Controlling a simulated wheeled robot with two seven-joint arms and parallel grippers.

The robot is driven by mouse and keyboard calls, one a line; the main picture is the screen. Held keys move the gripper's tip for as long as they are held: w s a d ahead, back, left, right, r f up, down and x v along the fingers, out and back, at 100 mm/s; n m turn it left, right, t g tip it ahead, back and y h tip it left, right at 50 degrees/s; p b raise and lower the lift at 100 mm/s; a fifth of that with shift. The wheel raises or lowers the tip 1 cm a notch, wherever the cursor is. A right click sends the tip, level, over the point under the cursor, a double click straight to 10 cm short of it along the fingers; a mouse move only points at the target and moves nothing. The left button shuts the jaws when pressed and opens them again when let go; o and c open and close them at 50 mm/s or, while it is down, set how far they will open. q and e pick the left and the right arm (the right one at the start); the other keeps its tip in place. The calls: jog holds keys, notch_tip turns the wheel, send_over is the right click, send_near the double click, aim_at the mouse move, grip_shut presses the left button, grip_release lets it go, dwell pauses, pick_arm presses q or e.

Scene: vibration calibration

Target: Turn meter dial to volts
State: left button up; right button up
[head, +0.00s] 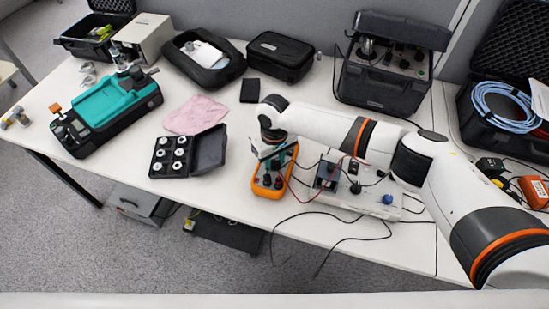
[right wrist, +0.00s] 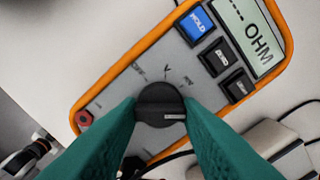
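The orange meter (head: 259,189) lies on the table below my right gripper (head: 273,156). In the right wrist view the meter (right wrist: 113,89) has a grey face, and its display (right wrist: 257,36) reads OHM with dashes. The round black meter dial (right wrist: 160,100) sits between the teal fingers of my right gripper (right wrist: 160,106), which meet its left and right edges. The dial's white mark points right, away from the V label (right wrist: 167,69). The fingers hide part of the lower face. My left gripper is not in view.
A white box with a blue knob (head: 387,199) stands right of the meter, with loose cables around it. An open black case of round weights (head: 172,156) and a pink cloth (head: 196,114) lie to the left. Bare tabletop (head: 225,200) shows left of the meter.

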jog(key=c, duration=0.4)
jog(key=n+p, duration=0.1)
jog(key=n, duration=0.2)
jog(key=shift+r+n, duration=0.1)
jog(key=shift+n, duration=0.3)
jog(key=shift+w+n, duration=0.1)
jog(key=shift+n, duration=1.8)
jog(key=o, duration=1)
jog(key=shift+c, duration=0.2)
